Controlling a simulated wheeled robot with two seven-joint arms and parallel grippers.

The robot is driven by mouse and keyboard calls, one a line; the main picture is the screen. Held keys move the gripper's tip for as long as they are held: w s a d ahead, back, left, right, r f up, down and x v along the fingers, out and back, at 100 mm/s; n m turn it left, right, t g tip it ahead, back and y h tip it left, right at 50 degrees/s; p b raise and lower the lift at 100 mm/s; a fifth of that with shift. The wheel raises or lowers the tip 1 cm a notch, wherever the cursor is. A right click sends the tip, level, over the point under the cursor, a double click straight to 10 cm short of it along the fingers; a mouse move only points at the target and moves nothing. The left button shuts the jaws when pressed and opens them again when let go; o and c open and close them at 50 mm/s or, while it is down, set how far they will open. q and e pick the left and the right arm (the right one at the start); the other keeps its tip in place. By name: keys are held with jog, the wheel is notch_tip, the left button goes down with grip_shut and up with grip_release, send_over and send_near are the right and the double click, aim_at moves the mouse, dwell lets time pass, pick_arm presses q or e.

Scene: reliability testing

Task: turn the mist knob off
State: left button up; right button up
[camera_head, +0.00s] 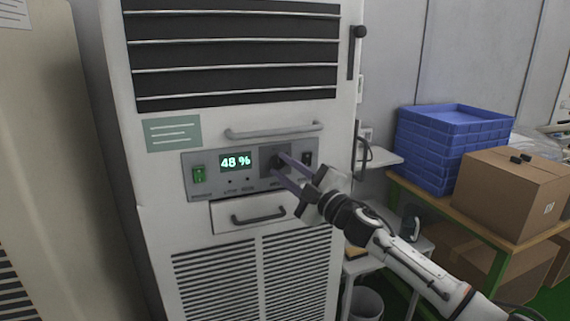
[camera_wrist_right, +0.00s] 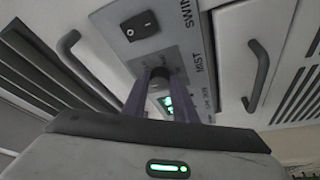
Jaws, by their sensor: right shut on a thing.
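The mist knob (camera_head: 276,161) is a small dark knob on the grey control panel (camera_head: 228,192) of a tall white cabinet. In the right wrist view the knob (camera_wrist_right: 159,73) sits between my fingers beside the printed word MIST. My right gripper (camera_head: 278,164) reaches in from the lower right, its two purple-grey fingers shut on the knob. The fingers (camera_wrist_right: 160,84) partly hide the knob, and I cannot tell its pointer position. The panel's display (camera_head: 235,161) reads 48 %. My left gripper is not in view.
A green switch (camera_head: 198,174) is left of the display and a black rocker switch (camera_head: 307,158) right of the knob. Handles (camera_head: 275,131) (camera_head: 258,216) stick out above and below. Blue crates (camera_head: 450,140) and a cardboard box (camera_head: 512,190) stand on a bench at right.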

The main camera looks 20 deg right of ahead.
dwell(0.4)
jog(key=o, duration=1)
jog(key=shift+o, duration=0.2)
jog(key=b+v, duration=0.2)
jog(key=v, duration=0.8)
jog(key=shift+s, duration=0.15)
